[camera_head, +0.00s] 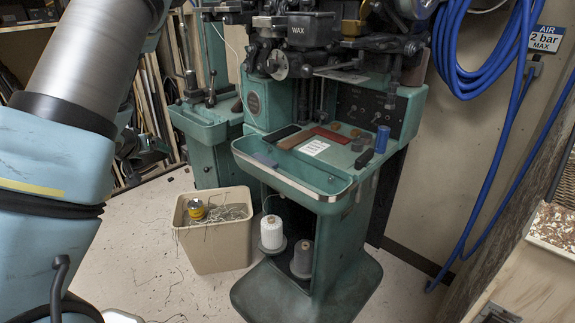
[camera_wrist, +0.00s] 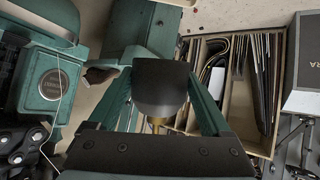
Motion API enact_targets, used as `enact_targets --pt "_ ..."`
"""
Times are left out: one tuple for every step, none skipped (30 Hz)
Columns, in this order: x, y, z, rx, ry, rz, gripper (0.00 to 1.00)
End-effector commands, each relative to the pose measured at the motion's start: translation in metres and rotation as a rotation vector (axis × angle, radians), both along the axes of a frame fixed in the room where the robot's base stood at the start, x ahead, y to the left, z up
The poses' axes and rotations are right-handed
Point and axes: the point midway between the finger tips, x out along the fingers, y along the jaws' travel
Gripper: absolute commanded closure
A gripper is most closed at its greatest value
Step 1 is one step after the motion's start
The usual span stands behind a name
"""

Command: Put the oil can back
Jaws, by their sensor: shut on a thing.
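My gripper (camera_wrist: 159,76) shows in the wrist view, shut on a dark grey, rounded, can-like thing (camera_wrist: 161,90). A thin brass-coloured part (camera_wrist: 156,126) shows on its side nearer the wrist. It looks like the oil can, but much of it is hidden by the fingers and the gripper body. In the head view my arm fills the left side, and neither my gripper nor the held thing shows there. The green stitching machine (camera_head: 262,103) stands in the middle, with a shallow green tray table (camera_head: 300,182) in front.
On the table lie dark and red-brown strips, a white label (camera_head: 314,148) and a blue cylinder (camera_head: 382,138). A beige bin (camera_head: 214,249) holds thread scraps and a yellow tin (camera_head: 196,209). Thread spools (camera_head: 271,234) stand below. Blue hoses (camera_head: 491,180) hang right. A wooden divided box (camera_wrist: 212,46) shows in the wrist view.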

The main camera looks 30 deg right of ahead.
Motion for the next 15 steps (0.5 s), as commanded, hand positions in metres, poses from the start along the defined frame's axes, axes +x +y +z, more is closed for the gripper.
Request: enact_targets --pt "-0.011 -0.03 -0.01 -0.01 -0.024 -0.102 0.66" --pt "-0.018 -0.047 -0.011 -0.011 -0.038 -0.165 0.66" --pt "-0.03 -0.07 -0.011 -0.013 -0.057 -0.253 0.66" --pt "-0.039 -0.086 -0.01 -0.016 -0.072 -0.319 0.66" --pt "-0.048 -0.102 -0.01 -0.019 -0.086 -0.385 0.66" --pt "-0.062 -0.123 -0.008 -0.025 -0.105 -0.473 0.66" --pt "-0.073 -0.138 -0.006 -0.03 -0.12 -0.54 0.66" --pt "-0.085 -0.153 -0.004 -0.037 -0.134 -0.608 0.66" --pt "-0.101 -0.171 -0.001 -0.046 -0.153 -0.698 0.66" --pt "-0.114 -0.184 0.002 -0.055 -0.166 -0.765 0.66" --pt "-0.127 -0.196 0.005 -0.063 -0.178 -0.827 0.66" --pt "-0.145 -0.21 0.009 -0.076 -0.193 -0.91 0.66" --pt "-0.158 -0.22 0.012 -0.087 -0.203 -0.968 0.66" --pt "-0.171 -0.229 0.015 -0.097 -0.213 -1.025 0.66" --pt "-0.187 -0.239 0.019 -0.11 -0.224 -1.093 0.66"
